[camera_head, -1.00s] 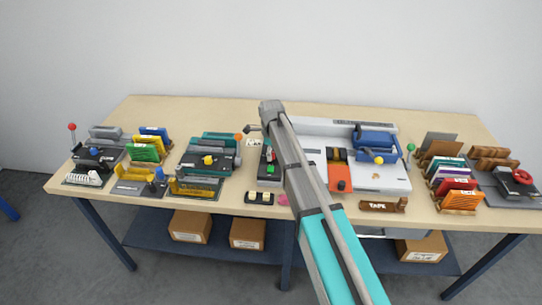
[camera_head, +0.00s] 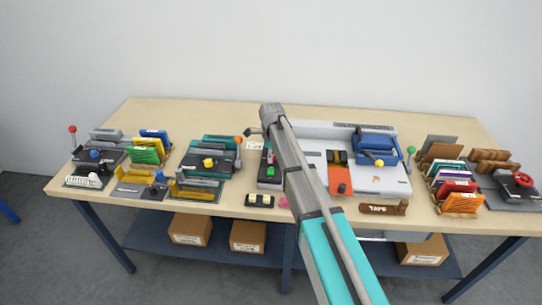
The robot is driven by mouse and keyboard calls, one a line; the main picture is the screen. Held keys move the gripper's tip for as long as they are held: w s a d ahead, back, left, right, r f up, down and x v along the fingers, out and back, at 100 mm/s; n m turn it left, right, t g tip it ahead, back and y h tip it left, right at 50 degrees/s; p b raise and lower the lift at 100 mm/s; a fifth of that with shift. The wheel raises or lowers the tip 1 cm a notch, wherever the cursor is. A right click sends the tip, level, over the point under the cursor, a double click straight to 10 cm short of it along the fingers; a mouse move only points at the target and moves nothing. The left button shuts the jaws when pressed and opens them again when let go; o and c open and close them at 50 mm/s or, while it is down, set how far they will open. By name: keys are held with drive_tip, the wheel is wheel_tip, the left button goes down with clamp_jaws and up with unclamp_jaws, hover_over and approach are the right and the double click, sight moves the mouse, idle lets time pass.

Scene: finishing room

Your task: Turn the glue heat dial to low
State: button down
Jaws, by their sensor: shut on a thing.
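The binding machine (camera_head: 400,180), with a long pale bed, stands right of the table's middle. Its left end has a dark control panel (camera_head: 263,182) with a green piece (camera_head: 271,172) on it. My arm crosses in front of this end and covers part of the panel. I cannot pick out the glue heat dial or its setting. My gripper cannot be made out; my own arm seems to hide it. A small dark piece (camera_head: 251,131) sticks out left of the arm's far end, too small to identify.
Coloured card racks stand at both sides. The table's back strip (camera_head: 190,108) is clear.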

drive_tip(key=shift+n, duration=0.4)
drive_tip(key=n, duration=0.5)
drive_tip(key=shift+n, duration=0.4)
drive_tip(key=n, duration=0.3)
drive_tip(key=shift+n, duration=0.3)
drive_tip(key=n, duration=0.3)
drive_tip(key=shift+n, duration=0.3)
drive_tip(key=n, duration=0.3)
drive_tip(key=shift+n, duration=0.3)
drive_tip(key=n, duration=0.3)
drive_tip(key=shift+n, duration=0.4)
drive_tip(key=n, duration=0.6)
drive_tip(key=shift+n, duration=0.4)
